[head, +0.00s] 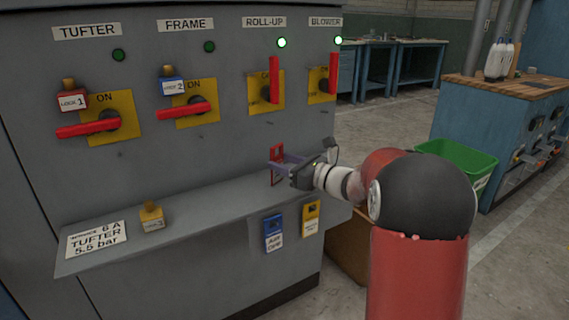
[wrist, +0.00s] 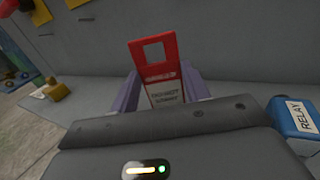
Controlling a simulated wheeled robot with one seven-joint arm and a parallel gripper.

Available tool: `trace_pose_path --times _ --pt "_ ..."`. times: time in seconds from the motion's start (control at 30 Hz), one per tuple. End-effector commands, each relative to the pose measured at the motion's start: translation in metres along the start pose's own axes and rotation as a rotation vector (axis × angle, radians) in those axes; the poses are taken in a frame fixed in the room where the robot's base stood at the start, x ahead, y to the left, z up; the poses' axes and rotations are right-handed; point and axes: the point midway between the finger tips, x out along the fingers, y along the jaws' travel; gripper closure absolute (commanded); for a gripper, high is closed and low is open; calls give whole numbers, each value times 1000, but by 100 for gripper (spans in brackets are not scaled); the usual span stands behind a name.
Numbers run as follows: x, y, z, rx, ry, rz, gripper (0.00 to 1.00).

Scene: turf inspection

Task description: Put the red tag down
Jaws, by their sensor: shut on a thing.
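My gripper (head: 284,163) is shut on the red tag (head: 277,151), with a purple finger on each side of it. The tag is upright, just in front of the grey panel and over the right part of the shelf (head: 205,207). I cannot tell whether its lower end touches the shelf. In the wrist view the red tag (wrist: 156,50) shows its square hole and a white printed label between the fingers of my gripper (wrist: 160,88).
A brass padlock (head: 152,217) and a white label card (head: 96,239) lie on the shelf's left part. Red switch handles (head: 88,128) stick out above. A green bin (head: 457,160) stands right.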

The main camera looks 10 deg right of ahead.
Motion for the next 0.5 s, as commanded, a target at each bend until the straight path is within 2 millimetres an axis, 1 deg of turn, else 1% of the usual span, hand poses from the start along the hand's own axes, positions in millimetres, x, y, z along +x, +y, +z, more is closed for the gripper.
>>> trace_pose_path --times 0.1,0.13,0.27,0.3,0.5 --pt "0 0 -4 0 0 0 77" --pt "0 0 -3 0 0 0 51" --pt "0 0 -2 0 0 0 34" --pt "0 0 -2 0 0 0 32" --pt "0 0 -2 0 0 0 32"
